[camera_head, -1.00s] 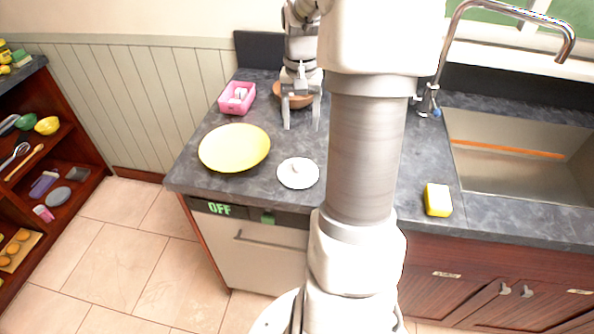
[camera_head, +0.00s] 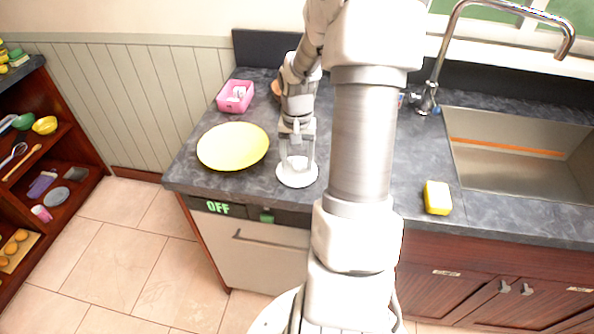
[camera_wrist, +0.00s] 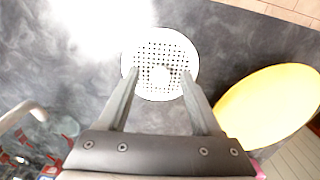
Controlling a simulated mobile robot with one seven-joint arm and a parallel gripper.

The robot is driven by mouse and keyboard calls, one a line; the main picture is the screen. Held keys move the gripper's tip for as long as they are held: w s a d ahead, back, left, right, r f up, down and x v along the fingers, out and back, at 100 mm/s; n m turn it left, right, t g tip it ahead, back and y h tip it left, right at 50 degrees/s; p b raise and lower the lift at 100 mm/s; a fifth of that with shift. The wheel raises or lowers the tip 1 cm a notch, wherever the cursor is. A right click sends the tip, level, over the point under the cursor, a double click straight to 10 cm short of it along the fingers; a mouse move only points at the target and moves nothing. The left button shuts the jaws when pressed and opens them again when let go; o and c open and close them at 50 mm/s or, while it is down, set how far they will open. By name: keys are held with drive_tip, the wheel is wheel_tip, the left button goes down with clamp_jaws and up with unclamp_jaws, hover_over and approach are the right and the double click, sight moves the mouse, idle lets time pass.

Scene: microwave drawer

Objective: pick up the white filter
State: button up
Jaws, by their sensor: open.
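The white filter (camera_head: 297,180) is a round, flat disc lying on the dark grey counter, to the right of the yellow plate. Whether the fingertips touch the disc I cannot tell.
A yellow plate (camera_head: 233,146) lies close by on the left. A pink container (camera_head: 235,96) with white things stands behind it. A brown bowl is partly hidden behind my arm. A yellow sponge (camera_head: 437,198) and a sink (camera_head: 520,165) are on the right.

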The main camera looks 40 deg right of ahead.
drive_tip(key=shift+c, duration=0.3)
clamp_jaws()
drive_tip(key=shift+r, duration=0.15)
